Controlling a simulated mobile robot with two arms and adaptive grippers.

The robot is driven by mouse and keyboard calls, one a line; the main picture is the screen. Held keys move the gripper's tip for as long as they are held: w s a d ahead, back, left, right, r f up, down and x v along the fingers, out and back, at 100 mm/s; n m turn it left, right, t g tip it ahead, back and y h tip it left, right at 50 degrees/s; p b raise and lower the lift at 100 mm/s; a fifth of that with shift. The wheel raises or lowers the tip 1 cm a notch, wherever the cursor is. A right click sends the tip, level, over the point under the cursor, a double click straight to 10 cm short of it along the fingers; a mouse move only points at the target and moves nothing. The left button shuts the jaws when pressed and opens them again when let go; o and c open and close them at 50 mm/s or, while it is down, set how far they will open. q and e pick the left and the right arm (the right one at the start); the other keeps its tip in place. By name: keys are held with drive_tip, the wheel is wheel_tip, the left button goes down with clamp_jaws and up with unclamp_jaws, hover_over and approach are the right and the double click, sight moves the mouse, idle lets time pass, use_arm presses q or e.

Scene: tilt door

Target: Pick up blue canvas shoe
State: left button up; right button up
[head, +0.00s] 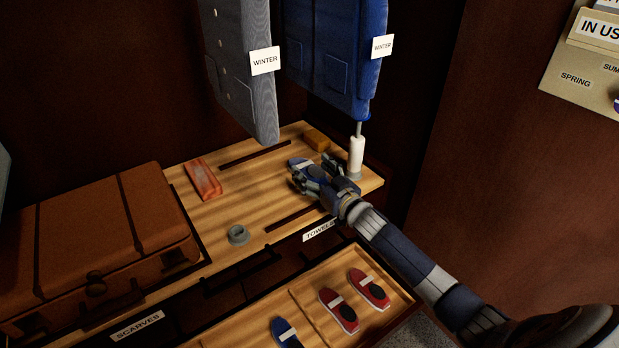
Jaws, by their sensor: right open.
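One blue shoe (298,162) with a light band lies on the wooden shelf (215,215), partly hidden by my right gripper (308,176). My right gripper is open, with its fingers close to that shoe; I cannot tell whether they touch it. A second blue shoe (286,333) with a light band lies in the open drawer at the bottom, cut off by the picture edge. My left gripper is not in view.
Two red shoes (338,310) (370,288) lie in the drawer. A white post (356,157), an orange-brown block (315,140), a reddish bar (203,180) and a grey ring (238,234) are on the shelf. Winter coats (335,60) hang above. A brown suitcase (110,235) stands left.

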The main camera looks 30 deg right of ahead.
drive_tip(key=shift+c, duration=0.2)
drive_tip(key=c, duration=1.2)
drive_tip(key=shift+r, duration=0.2)
